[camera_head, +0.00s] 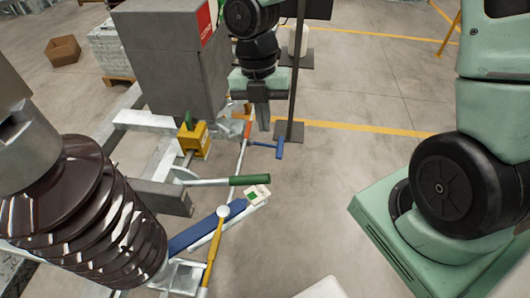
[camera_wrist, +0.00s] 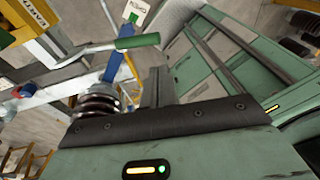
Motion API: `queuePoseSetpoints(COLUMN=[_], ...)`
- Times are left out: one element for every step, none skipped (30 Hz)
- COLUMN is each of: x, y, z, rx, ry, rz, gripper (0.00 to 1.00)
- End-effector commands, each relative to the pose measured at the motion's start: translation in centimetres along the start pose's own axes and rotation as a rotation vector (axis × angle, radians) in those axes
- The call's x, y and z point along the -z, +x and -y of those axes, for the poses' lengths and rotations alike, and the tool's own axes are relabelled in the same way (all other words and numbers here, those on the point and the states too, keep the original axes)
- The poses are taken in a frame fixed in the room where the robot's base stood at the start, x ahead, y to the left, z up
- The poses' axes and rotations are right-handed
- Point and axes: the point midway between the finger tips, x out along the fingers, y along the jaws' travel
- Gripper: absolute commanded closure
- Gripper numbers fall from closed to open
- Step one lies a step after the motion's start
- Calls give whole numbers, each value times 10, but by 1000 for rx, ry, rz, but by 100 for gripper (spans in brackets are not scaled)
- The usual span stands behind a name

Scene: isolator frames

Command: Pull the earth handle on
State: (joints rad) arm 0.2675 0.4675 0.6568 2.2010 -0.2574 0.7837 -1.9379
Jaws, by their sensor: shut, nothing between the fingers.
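A metal lever with a green grip (camera_head: 250,181) sticks out to the right from the frame in the head view. It also shows in the wrist view (camera_wrist: 138,41), beyond my fingers. I take it for the earth handle, though no readable label on it confirms this. My gripper (camera_head: 263,124) hangs pointing down, above and behind the green grip in the picture, apart from it. Its fingers are together and empty, and they also show in the wrist view (camera_wrist: 156,82). A yellow box (camera_head: 194,139) sits on the frame left of my gripper, with lettering in the wrist view.
A lever with a blue grip (camera_head: 279,147) lies near my fingertips. A yellow rod (camera_head: 213,250) and a blue bar (camera_head: 205,228) lie nearer the camera. A dark ribbed insulator (camera_head: 80,215) fills the lower left. A thin dark post (camera_head: 297,65) stands behind my gripper.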

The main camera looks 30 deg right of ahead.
Motion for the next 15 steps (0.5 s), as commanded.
queuePoseSetpoints(x=[1,1,2,2,2,2,2,2,2,2,2,2,2,2,2], y=[8,12,19,25,31,39,46,52,60,67,73,81,87,92,99], z=[0,1,1,0,1,0,1,1,1,0,1,1,1,1,1], rx=[3,4,5,5,5,6,6,6,6,5,6,6,5,6,6], ry=[-1,-1,-2,-2,-1,-3,-1,-2,-2,-1,-1,-3,-1,-1,-1], rz=[-4,-4,-5,-5,-5,-5,-6,-6,-5,-5,-5,-5,-4,-5,-4], gripper=[100,100,100,100,100,100,100,100,100,100,100,100,100,100,100])
